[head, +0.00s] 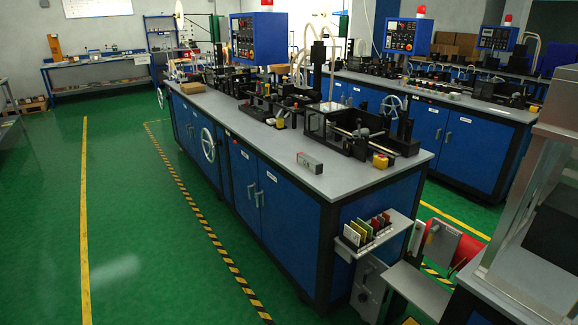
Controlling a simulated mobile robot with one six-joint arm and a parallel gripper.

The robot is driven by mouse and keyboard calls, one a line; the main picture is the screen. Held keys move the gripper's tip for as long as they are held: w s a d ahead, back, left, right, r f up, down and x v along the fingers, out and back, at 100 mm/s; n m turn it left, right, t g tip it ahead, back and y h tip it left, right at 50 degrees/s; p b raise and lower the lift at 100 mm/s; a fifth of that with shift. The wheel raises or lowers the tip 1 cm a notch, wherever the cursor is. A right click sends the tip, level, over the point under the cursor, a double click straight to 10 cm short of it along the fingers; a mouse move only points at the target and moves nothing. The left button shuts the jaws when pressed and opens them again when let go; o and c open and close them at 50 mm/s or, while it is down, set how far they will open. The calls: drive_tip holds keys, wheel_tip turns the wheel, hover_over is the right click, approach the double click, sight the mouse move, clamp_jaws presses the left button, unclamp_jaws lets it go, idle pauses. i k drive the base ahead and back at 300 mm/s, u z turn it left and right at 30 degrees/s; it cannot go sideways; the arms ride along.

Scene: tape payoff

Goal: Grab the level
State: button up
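A small grey, box-shaped item (310,162) lies on the grey worktop (270,160) of the nearest blue machine bench, close to its front left edge. It has a dark end and could be the level, but it is too small to tell for sure. Free worktop surrounds it, and the black machine parts stand behind it. My gripper is not in view.
Black machinery (365,130) fills the back of the near bench. A small shelf with coloured pieces (368,228) juts from its end. A red-and-grey reel unit (450,245) stands at right. The green floor (125,220) at left is clear.

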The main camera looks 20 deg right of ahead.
sight(317, 167)
drive_tip(key=z, duration=1.2)
drive_tip(key=k, duration=0.1)
drive_tip(key=u, duration=2.7)
drive_tip(key=k, duration=0.65)
drive_tip(key=z, duration=1.15)
drive_tip(key=i, duration=0.9)
drive_tip(key=u, duration=0.15)
